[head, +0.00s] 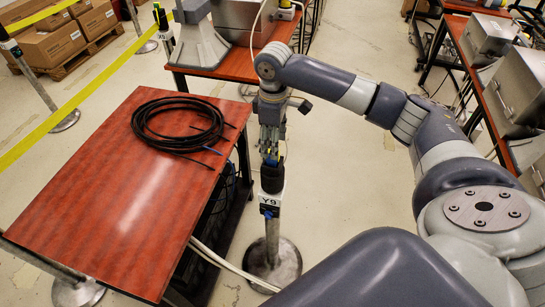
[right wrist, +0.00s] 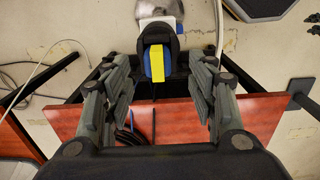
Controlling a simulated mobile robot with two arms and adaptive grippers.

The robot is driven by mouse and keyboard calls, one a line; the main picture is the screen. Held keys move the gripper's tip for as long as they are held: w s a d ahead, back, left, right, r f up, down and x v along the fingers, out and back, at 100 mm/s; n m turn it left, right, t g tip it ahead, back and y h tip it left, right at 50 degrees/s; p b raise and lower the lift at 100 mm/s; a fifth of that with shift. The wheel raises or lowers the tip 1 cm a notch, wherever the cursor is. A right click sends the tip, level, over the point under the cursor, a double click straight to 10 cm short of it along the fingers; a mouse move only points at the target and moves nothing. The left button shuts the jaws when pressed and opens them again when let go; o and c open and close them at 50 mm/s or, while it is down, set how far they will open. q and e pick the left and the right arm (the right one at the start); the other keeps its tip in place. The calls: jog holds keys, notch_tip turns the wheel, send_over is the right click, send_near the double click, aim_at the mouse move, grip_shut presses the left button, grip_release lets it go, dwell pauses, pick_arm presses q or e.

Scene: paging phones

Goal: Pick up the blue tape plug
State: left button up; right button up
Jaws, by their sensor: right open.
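A coil of black cable (head: 180,124) lies on the red-brown table, and a short blue piece (head: 212,150) shows at one of its ends near the right edge. I cannot tell whether this is the blue tape plug. My right gripper (head: 270,150) points down just above the black head of a post labelled Y9 (head: 268,199), beside the table. In the right wrist view, my right gripper (right wrist: 160,70) is open, with its fingers apart on either side of a black post head with blue and a yellow strip (right wrist: 157,63). Nothing is seen held. My left gripper is out of view.
The red-brown table (head: 110,210) stands at the left with a bare front half. A yellow barrier tape (head: 70,104) runs along the left. Another table (head: 240,67) with grey equipment stands behind. The post's round base (head: 287,262) rests on the floor.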

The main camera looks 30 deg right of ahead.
jog(key=shift+w+f+p, duration=0.15)
jog(key=shift+f+p, duration=0.35)
jog(key=shift+f, duration=1.05)
jog(key=shift+w+f+p, duration=0.1)
jog(key=shift+f+p, duration=0.4)
jog(key=shift+f, duration=1)
jog(key=c, duration=1.1)
